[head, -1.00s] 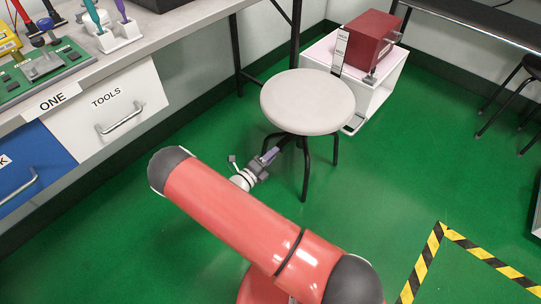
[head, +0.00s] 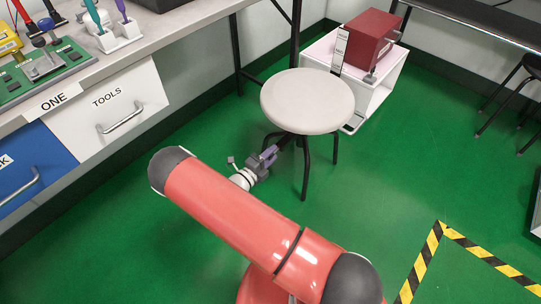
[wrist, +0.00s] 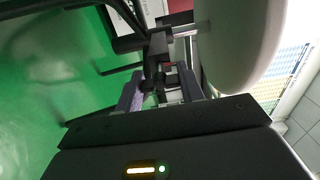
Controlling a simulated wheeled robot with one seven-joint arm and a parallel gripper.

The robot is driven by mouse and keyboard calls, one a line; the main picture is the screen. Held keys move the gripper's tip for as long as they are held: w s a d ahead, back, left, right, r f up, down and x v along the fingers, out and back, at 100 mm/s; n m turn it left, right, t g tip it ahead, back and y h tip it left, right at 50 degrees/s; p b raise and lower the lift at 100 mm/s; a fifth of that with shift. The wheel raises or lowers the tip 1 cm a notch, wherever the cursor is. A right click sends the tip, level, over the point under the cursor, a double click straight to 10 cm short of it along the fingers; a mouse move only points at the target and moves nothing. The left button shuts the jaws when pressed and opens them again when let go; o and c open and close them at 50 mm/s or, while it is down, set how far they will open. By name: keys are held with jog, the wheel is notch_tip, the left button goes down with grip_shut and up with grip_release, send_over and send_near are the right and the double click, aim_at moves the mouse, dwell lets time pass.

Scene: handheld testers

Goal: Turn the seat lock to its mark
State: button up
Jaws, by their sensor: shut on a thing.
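The round grey stool (head: 307,98) stands on the green floor, and its seat (wrist: 240,40) fills the upper right of the wrist view. My gripper (head: 274,152) reaches in low under the seat's near left side. In the wrist view my gripper (wrist: 160,88) has its purple fingers on either side of a dark block under the seat, the seat lock (wrist: 157,62), and is shut on it. A thin metal rod runs from near the lock to the seat. In the head view the seat and gripper hide the lock. I cannot make out its mark.
A workbench (head: 190,22) with drawers (head: 108,103) stands to the left. A white stand (head: 375,92) carrying a red box (head: 372,40) is close behind the stool. Stool legs (head: 305,175) spread near my gripper.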

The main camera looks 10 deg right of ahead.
jog(key=o, duration=1)
jog(key=v, duration=0.8)
jog(key=shift+r, duration=0.1)
